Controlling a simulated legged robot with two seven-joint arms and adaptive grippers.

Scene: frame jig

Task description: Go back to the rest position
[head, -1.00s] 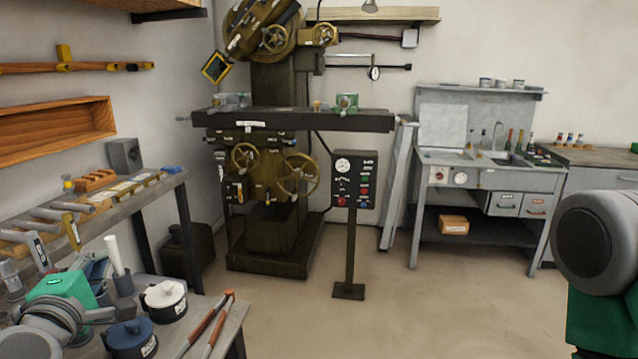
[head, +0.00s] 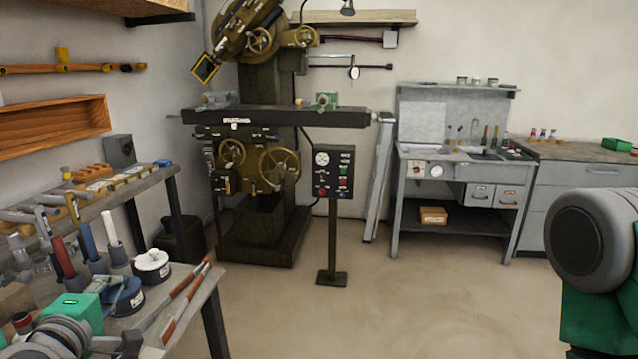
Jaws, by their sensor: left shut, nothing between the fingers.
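My left arm comes in at the lower left corner of the head view, over the near bench. Its left gripper (head: 130,345) shows as a small dark shape at the bottom edge, partly cut off. It is shut and holds nothing. It is close to the long red-handled tool (head: 190,300) on the bench; I cannot tell whether they touch. A thick grey and green part of my right arm shows at the right edge. My right gripper is out of view.
A milling machine (head: 262,222) and control pedestal (head: 332,230) stand behind. A grey sink bench (head: 395,210) is at the right. The middle floor is clear.

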